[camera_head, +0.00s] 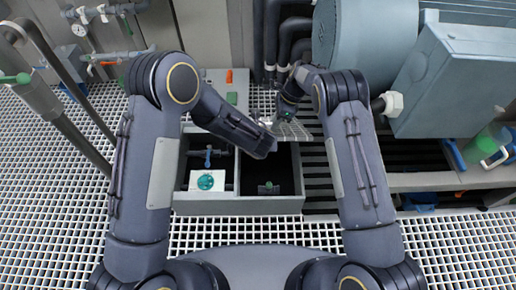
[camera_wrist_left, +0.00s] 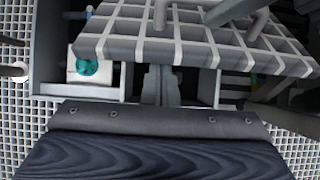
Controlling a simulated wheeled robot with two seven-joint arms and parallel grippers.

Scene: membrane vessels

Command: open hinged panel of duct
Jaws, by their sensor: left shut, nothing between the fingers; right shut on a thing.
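The duct (camera_head: 240,207) is a grey open-topped box in the middle of the head view, with a divider between its compartments. Its gridded panel (camera_head: 293,131) is raised at the right compartment. It also fills the upper part of the left wrist view (camera_wrist_left: 190,45). My right gripper (camera_head: 285,116) is shut on the panel near its upper edge; the forearm partly hides the contact. My left gripper (camera_head: 268,124) is shut and empty beside the panel. In the left wrist view its fingers (camera_wrist_left: 162,85) are below the panel's near edge; whether they touch it cannot be told.
The left compartment holds a white block with a teal round part (camera_head: 206,182) and a blue valve handle (camera_head: 208,155). A large grey tank (camera_head: 365,45) and a grey cabinet (camera_head: 450,80) stand at the right. Dark pipes (camera_head: 272,40) rise behind the duct.

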